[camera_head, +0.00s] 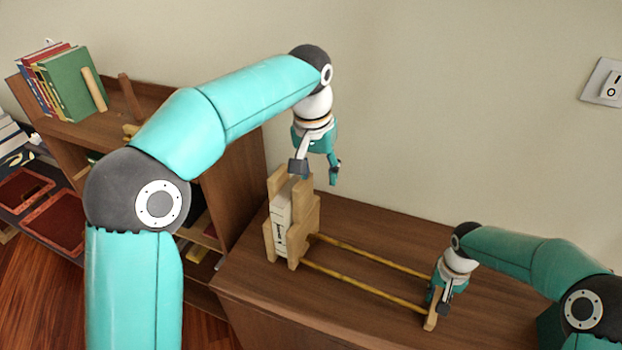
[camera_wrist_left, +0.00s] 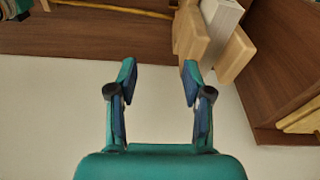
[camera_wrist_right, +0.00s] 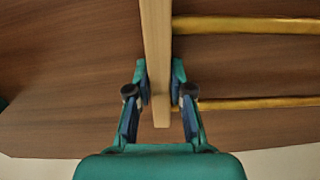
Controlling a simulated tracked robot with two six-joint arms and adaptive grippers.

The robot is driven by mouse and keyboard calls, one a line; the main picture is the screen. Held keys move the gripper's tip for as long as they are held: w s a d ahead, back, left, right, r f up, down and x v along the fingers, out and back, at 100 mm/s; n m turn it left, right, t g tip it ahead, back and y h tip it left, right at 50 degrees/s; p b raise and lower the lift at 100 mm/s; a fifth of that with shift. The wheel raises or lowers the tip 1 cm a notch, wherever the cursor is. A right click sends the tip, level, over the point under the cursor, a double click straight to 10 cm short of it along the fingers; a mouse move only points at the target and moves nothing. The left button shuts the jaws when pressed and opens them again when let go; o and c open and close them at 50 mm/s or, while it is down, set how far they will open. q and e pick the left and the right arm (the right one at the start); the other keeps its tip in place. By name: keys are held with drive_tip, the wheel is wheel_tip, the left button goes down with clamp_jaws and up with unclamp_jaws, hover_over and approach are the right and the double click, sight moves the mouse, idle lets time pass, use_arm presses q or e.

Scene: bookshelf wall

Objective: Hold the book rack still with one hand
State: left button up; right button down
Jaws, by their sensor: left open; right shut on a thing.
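The book rack (camera_head: 306,217) stands on the brown cabinet top, with a wooden end at the left, two yellow rods and an end plate (camera_head: 430,316) at the right. A white book (camera_head: 280,224) stands upright in its left end; it also shows in the left wrist view (camera_wrist_left: 228,12). My right gripper (camera_head: 436,305) is shut on the rack's right end plate, which sits between its fingers in the right wrist view (camera_wrist_right: 157,70). My left gripper (camera_head: 318,175) is open and empty, just above and behind the rack's left end.
A lower bookshelf (camera_head: 150,100) stands at the left, with several upright books (camera_head: 70,85) on top and red-brown trays (camera_head: 55,213) beside it. A wall with a switch (camera_head: 610,88) is behind. The cabinet top (camera_head: 375,233) is clear behind the rods.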

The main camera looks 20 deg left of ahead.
sight(303, 181)
use_arm(q)
drive_tip(key=a+r+m, duration=0.1)
drive_tip(key=a+r, duration=0.3)
drive_tip(key=r, duration=0.1)
drive_tip(key=shift+w+a+f, duration=0.1)
drive_tip(key=shift+w+f, duration=0.2)
drive_tip(key=shift+f, duration=1.65)
drive_tip(key=shift+w+f, duration=0.25)
drive_tip(key=shift+f, duration=1.75)
drive_tip(key=shift+w+a+f, duration=0.1)
drive_tip(key=shift+w+f, duration=0.2)
drive_tip(key=shift+f, duration=1.65)
clamp_jaws()
drive_tip(key=shift+d, duration=0.1)
